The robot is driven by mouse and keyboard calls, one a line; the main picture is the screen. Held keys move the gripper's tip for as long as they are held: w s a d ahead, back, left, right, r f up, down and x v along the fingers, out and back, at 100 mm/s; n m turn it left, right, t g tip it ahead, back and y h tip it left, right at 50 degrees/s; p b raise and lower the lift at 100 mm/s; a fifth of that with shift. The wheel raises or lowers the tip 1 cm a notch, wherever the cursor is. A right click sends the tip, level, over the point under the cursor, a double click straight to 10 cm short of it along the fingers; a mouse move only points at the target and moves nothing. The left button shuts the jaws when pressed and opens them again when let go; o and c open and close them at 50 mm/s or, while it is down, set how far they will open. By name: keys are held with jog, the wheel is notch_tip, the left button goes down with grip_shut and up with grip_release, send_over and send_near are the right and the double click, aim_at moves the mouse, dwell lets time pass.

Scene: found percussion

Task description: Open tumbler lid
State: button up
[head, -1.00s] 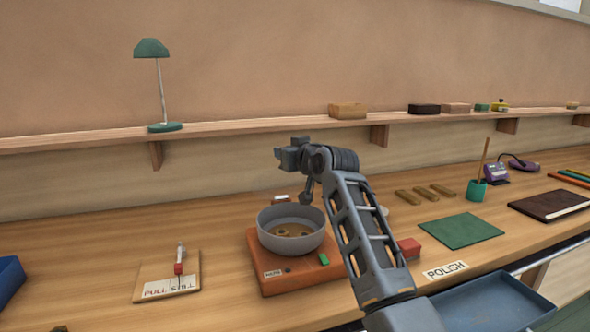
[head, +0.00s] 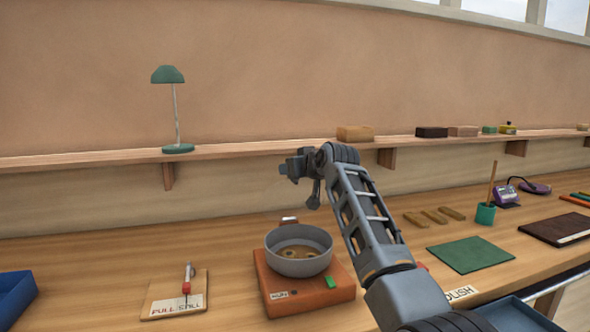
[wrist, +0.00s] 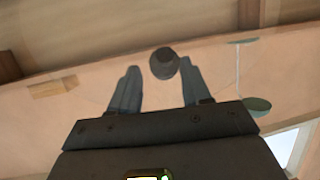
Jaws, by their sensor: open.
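A grey round tub (head: 298,262), which may be the tumbler, sits on an orange base (head: 312,300) with a green switch (head: 331,282). Its top is open, with small brownish rings inside. I make out no lid for certain. My gripper (head: 290,168) is raised above and behind the tub in the picture, apart from it, and turned toward the wall. In the wrist view its two fingers (wrist: 157,88) are spread apart. A dark grey rounded piece (wrist: 163,63) shows between the fingertips; I cannot tell what it is or whether it touches them.
A board with a red-tipped stick (head: 162,306) and a blue tray (head: 15,292) lie to the left. A green mat (head: 470,254) and wooden bars (head: 416,219) lie to the right. A shelf (head: 230,151) with a green lamp (head: 168,75) runs along the wall.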

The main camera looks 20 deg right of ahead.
jog(key=shift+s+d+r+p, duration=0.15)
jog(key=shift+s+r+p, duration=0.25)
jog(key=shift+r+p, duration=0.35)
jog(key=shift+s+d+r+p, duration=0.15)
jog(key=shift+s+r+p, duration=0.3)
jog(key=shift+r+p, duration=0.3)
jog(key=shift+s+d+r+p, duration=0.15)
jog(key=shift+s+r+p, duration=0.25)
jog(key=shift+r+p, duration=0.35)
jog(key=shift+s+d+r+p, duration=0.15)
jog(key=shift+s+r+p, duration=0.1)
jog(key=shift+s+r, duration=0.35)
jog(key=shift+s+d+r+p, duration=0.1)
jog(key=shift+s+r+p, duration=0.15)
jog(key=shift+r, duration=0.5)
jog(key=shift+s, duration=0.2)
jog(key=b+v, duration=0.2)
jog(key=v, duration=0.5)
jog(key=shift+s, duration=0.25)
jog(key=shift+d, duration=0.1)
